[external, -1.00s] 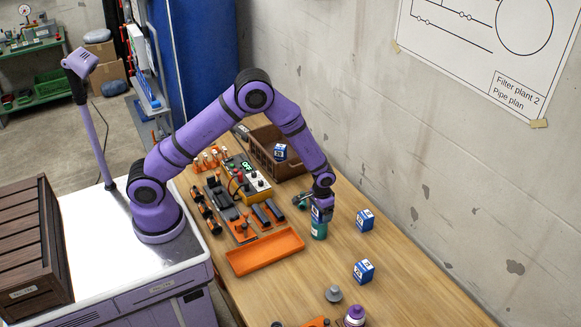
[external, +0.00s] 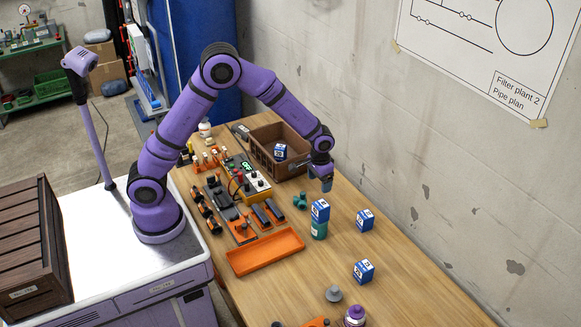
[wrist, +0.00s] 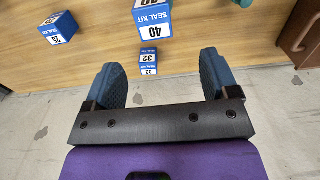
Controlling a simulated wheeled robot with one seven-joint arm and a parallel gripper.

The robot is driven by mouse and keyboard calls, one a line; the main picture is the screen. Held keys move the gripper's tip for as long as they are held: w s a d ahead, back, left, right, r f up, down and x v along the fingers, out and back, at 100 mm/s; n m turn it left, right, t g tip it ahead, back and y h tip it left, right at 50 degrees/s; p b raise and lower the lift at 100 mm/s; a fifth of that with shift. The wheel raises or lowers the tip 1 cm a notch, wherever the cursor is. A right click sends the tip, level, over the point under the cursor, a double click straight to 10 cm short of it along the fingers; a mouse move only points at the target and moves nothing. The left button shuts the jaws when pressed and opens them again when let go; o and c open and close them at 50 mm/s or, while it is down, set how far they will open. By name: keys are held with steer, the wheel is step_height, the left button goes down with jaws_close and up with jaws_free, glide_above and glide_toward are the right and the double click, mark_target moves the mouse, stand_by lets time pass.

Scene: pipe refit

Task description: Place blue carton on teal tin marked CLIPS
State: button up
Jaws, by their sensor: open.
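A blue and white carton (external: 320,210) stands on top of the teal tin (external: 319,231) on the wooden table in the external view. The carton looks upright and touching the tin. In the wrist view a seal kit carton marked 40 (wrist: 153,18) shows at the top edge, cut off by the frame. My gripper (external: 326,184) is open and empty, above and behind the stacked carton, apart from it. Its two blue-grey fingers (wrist: 160,85) are spread in the wrist view. The tin's marking is too small to read.
Two more blue cartons stand on the table, one to the right (external: 365,220) and one nearer (external: 364,271). A brown crate (external: 262,152) holding a blue carton is at the back. An orange tray (external: 265,252) lies left of the tin. A teal fitting (external: 300,200) lies close by.

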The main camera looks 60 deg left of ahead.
steer(key=s+a+r+t, duration=0.1)
steer(key=s+a+r, duration=0.55)
steer(key=r, duration=0.35)
steer(key=s+a+r+t, duration=0.1)
steer(key=s+a+r, duration=0.5)
steer(key=r, duration=0.5)
steer(key=s+a+r+t, duration=0.1)
steer(key=s+a+r, duration=0.1)
steer(key=s, duration=0.9)
steer(key=s+a+r+t, duration=0.2)
steer(key=s+a, duration=0.1)
steer(key=s, duration=0.9)
steer(key=shift+a+r, duration=0.25)
steer(key=shift+r, duration=0.15)
